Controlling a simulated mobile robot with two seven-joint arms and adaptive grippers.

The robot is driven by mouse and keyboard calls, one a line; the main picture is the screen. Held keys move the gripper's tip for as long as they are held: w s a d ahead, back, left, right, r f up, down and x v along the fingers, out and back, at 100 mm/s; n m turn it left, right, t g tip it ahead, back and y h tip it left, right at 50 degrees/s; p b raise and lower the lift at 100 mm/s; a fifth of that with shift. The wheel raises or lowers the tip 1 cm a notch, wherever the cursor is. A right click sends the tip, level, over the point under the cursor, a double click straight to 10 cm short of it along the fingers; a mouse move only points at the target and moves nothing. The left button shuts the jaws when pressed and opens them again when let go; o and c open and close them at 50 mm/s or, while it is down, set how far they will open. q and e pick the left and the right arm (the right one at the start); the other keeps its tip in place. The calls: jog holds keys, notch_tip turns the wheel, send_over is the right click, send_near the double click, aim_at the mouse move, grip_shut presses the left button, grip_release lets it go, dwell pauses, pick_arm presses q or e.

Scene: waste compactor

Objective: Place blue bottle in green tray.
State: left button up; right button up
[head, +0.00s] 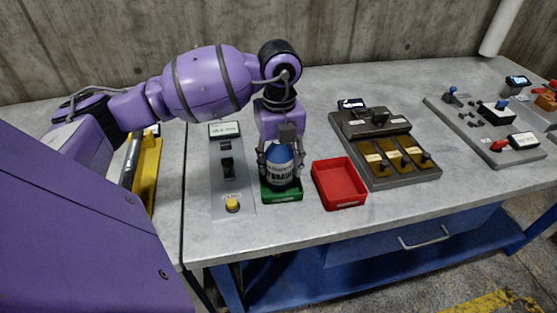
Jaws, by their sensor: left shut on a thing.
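The blue bottle (280,171), with a white label band, stands upright over the green tray (281,196). My left gripper (281,160) comes down from above and is shut around it, one finger on each side. The bottle's lower part appears inside the tray's rim. I cannot tell whether its base touches the tray floor. The gripper and bottle hide the tray's back part. My right gripper does not show.
A red tray (339,184) stands empty just right of the green tray. A grey panel (229,174) with a yellow button lies to the left. Lever panels (385,146) and (487,125) stand to the right. The counter's front strip is clear.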

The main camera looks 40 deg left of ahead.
pick_arm(q)
jog(key=shift+f, duration=0.1)
jog(key=o, duration=1.4)
notch_tip(320, 180, up, 12)
jog(key=shift+r, duration=0.15)
